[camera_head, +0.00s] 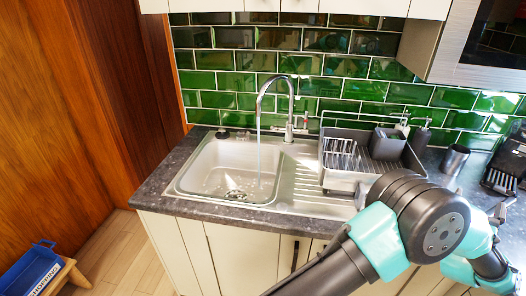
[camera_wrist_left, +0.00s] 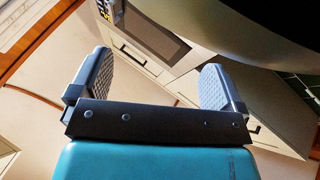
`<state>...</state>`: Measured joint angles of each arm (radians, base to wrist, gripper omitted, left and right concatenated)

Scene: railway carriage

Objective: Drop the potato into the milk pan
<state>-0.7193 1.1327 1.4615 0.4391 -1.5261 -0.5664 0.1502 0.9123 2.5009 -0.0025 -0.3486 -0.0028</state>
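I see no potato and no milk pan in either view. My left gripper (camera_wrist_left: 158,72) shows in the wrist view with its two grey ribbed fingers wide apart and nothing between them. It is open. In the head view a dark grey and teal arm of mine crosses the lower right, in front of the counter, and its fingers cannot be made out. My right gripper is not in either view.
The sink (camera_head: 187,184) stands under a running tap (camera_head: 290,118). A dish rack (camera_head: 348,150) sits right of it, then a metal cup (camera_head: 455,159). A blue crate (camera_head: 32,272) is at the lower left. A large dark curved shape (camera_wrist_left: 270,30) fills the wrist view's upper right.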

